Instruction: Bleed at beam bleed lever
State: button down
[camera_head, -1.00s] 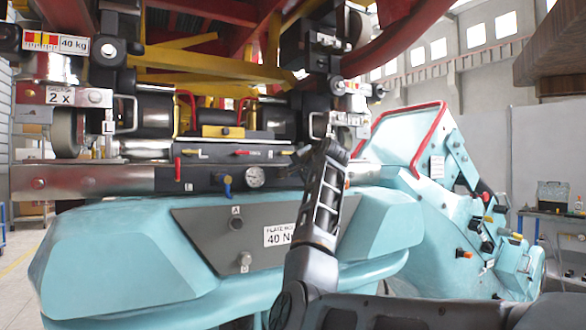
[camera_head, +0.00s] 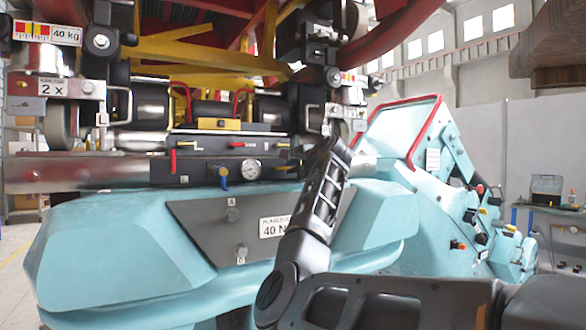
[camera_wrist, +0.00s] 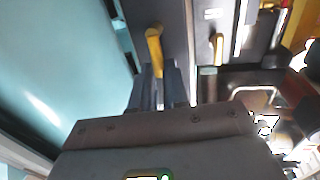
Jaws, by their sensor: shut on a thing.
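In the wrist view, my gripper (camera_wrist: 157,88) is shut on a yellow lever (camera_wrist: 154,45) that stands out from a dark panel. The lever's lower end is between the two fingers. I cannot read a label that confirms it as the bleed lever. In the head view, the dark beam panel (camera_head: 203,177) carries red levers (camera_head: 172,160), a blue-handled valve (camera_head: 223,178) and a round gauge (camera_head: 250,170). My arm reaches up to the panel's right end, where my gripper is mostly hidden among dark parts.
A second yellow lever (camera_wrist: 218,48) is close to the right of my gripper in the wrist view. The teal housing (camera_head: 120,255) lies below the panel. The train's undercarriage with a red wheel-like rim (camera_head: 395,38) hangs overhead. A teal console (camera_head: 440,190) stands to the right.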

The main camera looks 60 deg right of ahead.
jog(key=shift+f, duration=0.1)
jog(key=c, duration=1.1)
grip_release()
jog(key=shift+s, duration=0.15)
jog(key=shift+b+v, duration=1.15)
jog(key=shift+v, duration=2.65)
